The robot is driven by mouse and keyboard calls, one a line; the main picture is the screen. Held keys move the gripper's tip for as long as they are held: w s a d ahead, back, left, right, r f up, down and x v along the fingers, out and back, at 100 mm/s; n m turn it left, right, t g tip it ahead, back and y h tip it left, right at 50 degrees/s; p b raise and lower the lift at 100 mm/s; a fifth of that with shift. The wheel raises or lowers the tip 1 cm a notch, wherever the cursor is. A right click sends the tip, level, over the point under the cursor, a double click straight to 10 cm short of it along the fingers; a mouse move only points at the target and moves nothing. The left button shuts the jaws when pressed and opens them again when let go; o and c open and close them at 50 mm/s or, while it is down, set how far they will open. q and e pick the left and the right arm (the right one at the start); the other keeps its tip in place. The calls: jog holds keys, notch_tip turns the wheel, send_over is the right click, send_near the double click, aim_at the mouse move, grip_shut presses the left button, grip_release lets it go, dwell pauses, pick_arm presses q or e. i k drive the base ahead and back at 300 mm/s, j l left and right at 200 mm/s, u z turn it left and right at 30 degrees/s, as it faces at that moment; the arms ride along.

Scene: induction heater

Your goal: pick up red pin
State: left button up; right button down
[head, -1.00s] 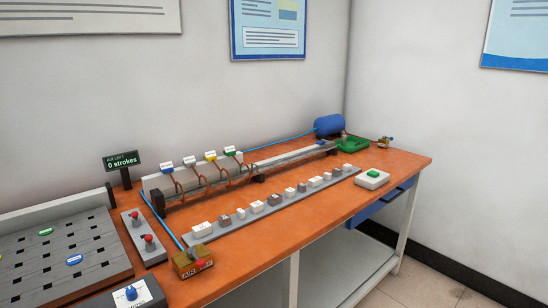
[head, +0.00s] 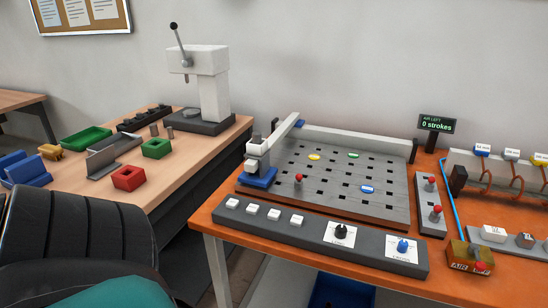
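A red-topped pin (head: 298,179) stands upright on the grey slotted board (head: 335,205), near its front left. Two more red-topped pins stand on the narrow grey plate to the right of the board, one at the back (head: 430,183) and one at the front (head: 435,214). Neither of my grippers shows in the head view.
A dark panel (head: 320,241) with white buttons and two knobs lies along the orange table's front. A blue-based device (head: 257,175) stands at the board's left. A dark ribbed chair-like shape (head: 75,240) fills the lower left. A wooden bench (head: 170,185) stands left.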

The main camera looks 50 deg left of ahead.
aim_at(299, 183)
jog(key=u, duration=1.5)
